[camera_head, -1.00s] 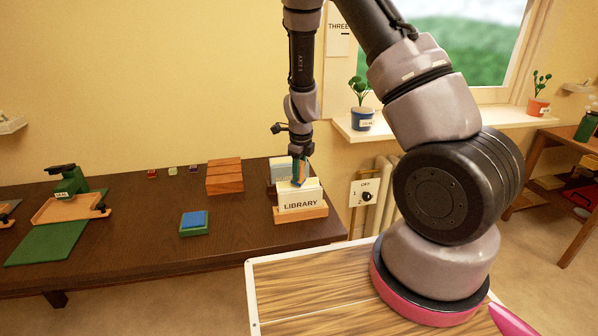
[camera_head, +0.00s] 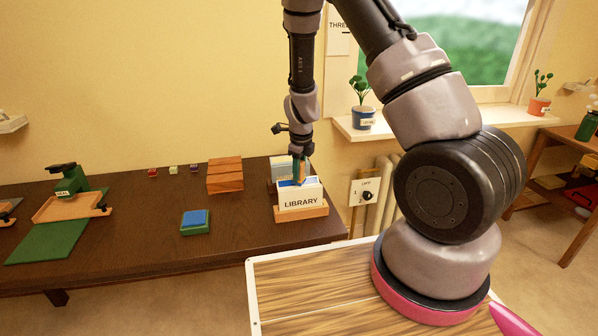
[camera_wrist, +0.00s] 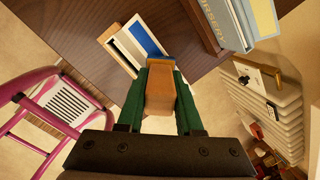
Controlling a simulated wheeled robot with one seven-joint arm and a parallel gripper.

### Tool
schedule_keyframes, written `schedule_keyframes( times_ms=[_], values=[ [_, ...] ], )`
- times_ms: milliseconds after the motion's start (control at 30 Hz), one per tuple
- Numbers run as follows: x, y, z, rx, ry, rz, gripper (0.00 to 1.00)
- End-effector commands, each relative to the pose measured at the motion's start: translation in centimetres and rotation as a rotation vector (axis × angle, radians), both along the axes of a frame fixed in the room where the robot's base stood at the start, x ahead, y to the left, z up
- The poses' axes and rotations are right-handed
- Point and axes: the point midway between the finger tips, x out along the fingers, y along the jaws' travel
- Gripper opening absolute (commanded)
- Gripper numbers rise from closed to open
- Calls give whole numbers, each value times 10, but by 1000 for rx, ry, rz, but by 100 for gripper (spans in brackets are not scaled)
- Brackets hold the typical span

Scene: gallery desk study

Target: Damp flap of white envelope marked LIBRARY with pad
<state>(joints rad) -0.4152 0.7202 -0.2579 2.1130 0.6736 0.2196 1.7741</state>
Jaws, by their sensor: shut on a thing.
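The white envelope marked LIBRARY (camera_head: 302,199) stands in a wooden holder (camera_head: 303,214) near the right end of the dark desk. A blue band (camera_wrist: 146,36) lies along its white top in the wrist view; some blue also shows there in the head view. My gripper (camera_head: 299,168) is over the envelope's top, its green fingers (camera_wrist: 160,90) shut on a wooden block. Whether that end touches the envelope I cannot tell.
An envelope marked NURSERY (camera_wrist: 222,22) stands in another holder close behind. A dial panel (camera_head: 365,190) is right.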

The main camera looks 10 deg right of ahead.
Motion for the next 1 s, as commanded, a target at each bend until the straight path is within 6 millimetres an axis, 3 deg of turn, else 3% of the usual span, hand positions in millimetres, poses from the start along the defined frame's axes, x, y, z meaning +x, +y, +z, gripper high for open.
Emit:
schedule_keyframes(
  times_ms=[1000],
  values=[
    [-49, 0, 49, -1, -1, 0, 0]
  ],
)
